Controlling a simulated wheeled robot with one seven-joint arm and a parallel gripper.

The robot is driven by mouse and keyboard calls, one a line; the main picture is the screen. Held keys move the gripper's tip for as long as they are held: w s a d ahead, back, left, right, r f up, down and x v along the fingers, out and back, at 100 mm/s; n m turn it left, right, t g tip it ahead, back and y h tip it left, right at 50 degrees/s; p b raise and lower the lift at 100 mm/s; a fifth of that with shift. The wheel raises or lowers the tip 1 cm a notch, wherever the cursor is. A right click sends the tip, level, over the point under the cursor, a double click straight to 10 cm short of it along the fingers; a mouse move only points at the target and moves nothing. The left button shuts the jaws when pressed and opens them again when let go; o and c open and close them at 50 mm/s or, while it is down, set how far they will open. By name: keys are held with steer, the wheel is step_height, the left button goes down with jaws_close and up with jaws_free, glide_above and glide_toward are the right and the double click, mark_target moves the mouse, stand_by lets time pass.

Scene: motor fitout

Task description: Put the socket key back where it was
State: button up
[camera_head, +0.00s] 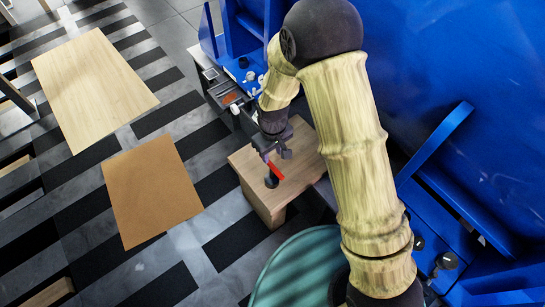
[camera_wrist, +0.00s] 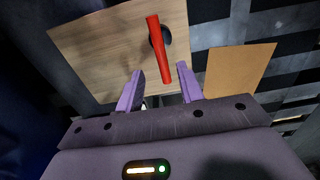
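The socket key (camera_head: 276,173) shows as a red bar above the wooden table, with a dark round piece at its lower end. In the wrist view the red bar (camera_wrist: 158,45) points from the dark round piece (camera_wrist: 167,35) toward my gripper. My gripper (camera_head: 277,157) is just above and behind the bar in the head view. In the wrist view my gripper (camera_wrist: 160,69) has its two purple fingers spread wide, with the near end of the bar between them and a gap on each side. Whether the dark piece belongs to the key or to the tabletop I cannot tell.
The wooden table (camera_head: 247,172) stands beside a blue machine (camera_head: 460,60). A teal round surface (camera_head: 300,270) is in front of it. A brown board (camera_head: 150,190) and a pale wooden board (camera_head: 92,85) are at the left. The tabletop around the key is mostly clear.

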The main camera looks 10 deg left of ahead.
step_height(320, 180, up, 2)
steer(key=shift+r, duration=0.1)
stand_by(0.8)
steer(key=d+r+m+t, duration=0.1)
steer(key=d+r+m, duration=0.2)
steer(key=d+r, duration=0.35)
steer(key=d+r+m+t, duration=0.15)
steer(key=d+r, duration=0.25)
steer(key=d, duration=0.5)
steer(key=s+d+r+m, duration=0.5)
steer(key=s+d, duration=0.2)
steer(key=d, duration=0.3)
steer(key=shift+r, duration=0.25)
steer(key=shift+r+m, duration=0.1)
steer(key=shift+m, duration=0.15)
